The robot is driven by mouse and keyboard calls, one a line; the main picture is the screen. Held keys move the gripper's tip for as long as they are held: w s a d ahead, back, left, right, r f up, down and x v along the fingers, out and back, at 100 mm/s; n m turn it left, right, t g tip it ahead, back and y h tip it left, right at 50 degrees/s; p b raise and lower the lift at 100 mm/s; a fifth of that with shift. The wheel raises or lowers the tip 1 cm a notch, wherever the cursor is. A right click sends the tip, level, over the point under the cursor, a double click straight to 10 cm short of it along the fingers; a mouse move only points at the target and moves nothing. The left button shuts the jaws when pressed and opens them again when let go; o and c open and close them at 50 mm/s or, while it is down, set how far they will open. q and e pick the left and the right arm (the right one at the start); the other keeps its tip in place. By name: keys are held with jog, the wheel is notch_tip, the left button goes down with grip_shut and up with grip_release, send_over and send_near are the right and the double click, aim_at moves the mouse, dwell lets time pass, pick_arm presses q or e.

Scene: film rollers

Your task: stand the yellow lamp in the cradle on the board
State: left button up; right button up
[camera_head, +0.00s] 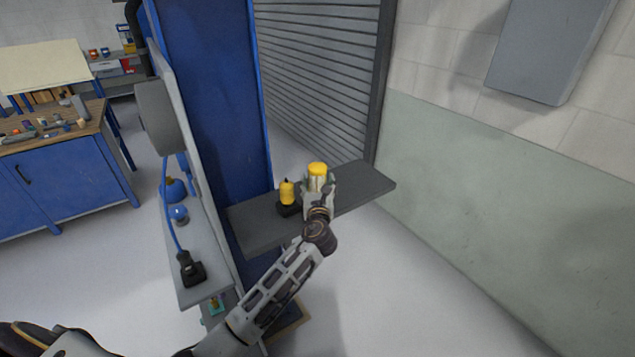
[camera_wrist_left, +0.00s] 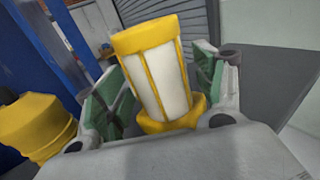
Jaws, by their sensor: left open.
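The yellow lamp (camera_head: 318,172), a white cylinder in a yellow frame, stands upright over the dark grey shelf; its foot is hidden in the head view. In the left wrist view the lamp (camera_wrist_left: 160,75) is between the green-padded fingers of my left gripper (camera_wrist_left: 155,92). My left gripper (camera_head: 318,186) is open around it, with a gap visible at the right finger. I cannot tell for sure which thing is the cradle; a black holder (camera_head: 192,268) with a blue cable sits on the pale ledge at left. My right gripper is not in view.
A yellow, dark-topped object (camera_head: 287,193) on a black base stands left of the lamp, close to my gripper. The shelf (camera_head: 365,188) is clear at its right end. A blue panel (camera_head: 215,100) rises behind left. Blue items (camera_head: 178,213) lie on the pale ledge.

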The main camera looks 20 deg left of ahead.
pick_arm(q)
jog(key=v, duration=1)
jog(key=shift+s, duration=0.25)
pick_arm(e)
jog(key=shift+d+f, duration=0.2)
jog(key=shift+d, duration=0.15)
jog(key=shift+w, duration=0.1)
